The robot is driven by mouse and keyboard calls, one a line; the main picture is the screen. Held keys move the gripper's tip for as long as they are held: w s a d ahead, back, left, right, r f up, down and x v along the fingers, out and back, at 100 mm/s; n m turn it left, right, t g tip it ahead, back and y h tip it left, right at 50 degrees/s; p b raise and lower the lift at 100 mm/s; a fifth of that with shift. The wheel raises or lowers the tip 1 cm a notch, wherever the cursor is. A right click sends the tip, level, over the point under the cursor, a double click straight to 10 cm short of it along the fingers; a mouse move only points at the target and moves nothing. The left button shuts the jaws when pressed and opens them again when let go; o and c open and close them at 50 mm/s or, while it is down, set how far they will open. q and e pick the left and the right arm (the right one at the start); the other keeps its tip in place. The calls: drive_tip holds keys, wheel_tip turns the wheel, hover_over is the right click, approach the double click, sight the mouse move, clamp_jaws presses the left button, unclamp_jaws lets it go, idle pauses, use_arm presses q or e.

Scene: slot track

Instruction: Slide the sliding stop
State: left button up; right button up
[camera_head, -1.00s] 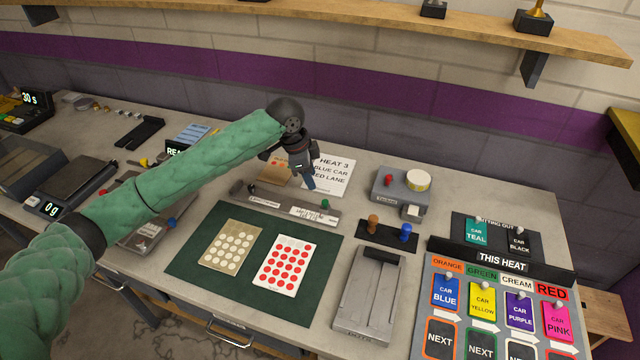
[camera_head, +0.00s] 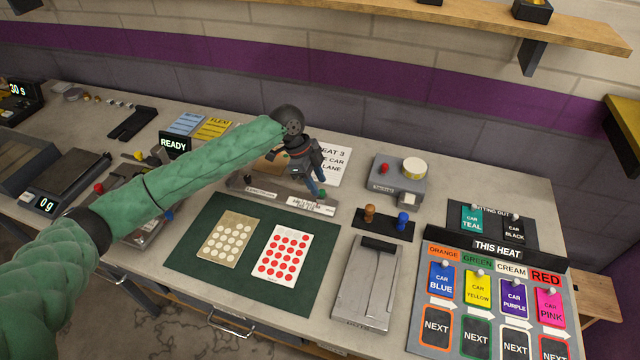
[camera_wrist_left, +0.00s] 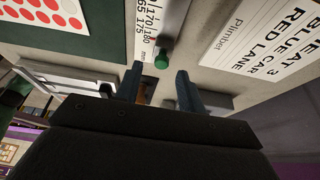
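A grey measuring rail (camera_head: 282,198) with white scale labels lies behind the green mat. A small green knob, likely the sliding stop's (camera_wrist_left: 162,57), stands at the scale's end in the left wrist view, beside the numbers 170 and 180. My left gripper (camera_wrist_left: 160,76) is open, with its two fingertips apart on either side of the line to the knob. I cannot tell whether they touch it. In the head view this gripper (camera_head: 316,188) is low over the rail's right end, and its fingers mostly hide the knob. My right gripper is out of view.
A white heat card (camera_head: 335,165) lies just behind the gripper. The green mat (camera_head: 213,268) with two dotted cards is in front. A grey box with a red button (camera_head: 398,184), two pegs, a grey tray (camera_head: 368,285) and a car board (camera_head: 497,250) stand to the right.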

sight(322, 196)
use_arm(q)
drive_tip(key=shift+p+x, duration=0.35)
drive_tip(key=shift+x, duration=0.85)
drive_tip(key=shift+f, duration=0.25)
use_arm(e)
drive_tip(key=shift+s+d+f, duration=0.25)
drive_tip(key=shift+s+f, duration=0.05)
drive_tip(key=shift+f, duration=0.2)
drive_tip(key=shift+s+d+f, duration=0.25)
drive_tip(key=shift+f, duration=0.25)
use_arm(q)
drive_tip(key=shift+w, duration=0.1)
clamp_jaws()
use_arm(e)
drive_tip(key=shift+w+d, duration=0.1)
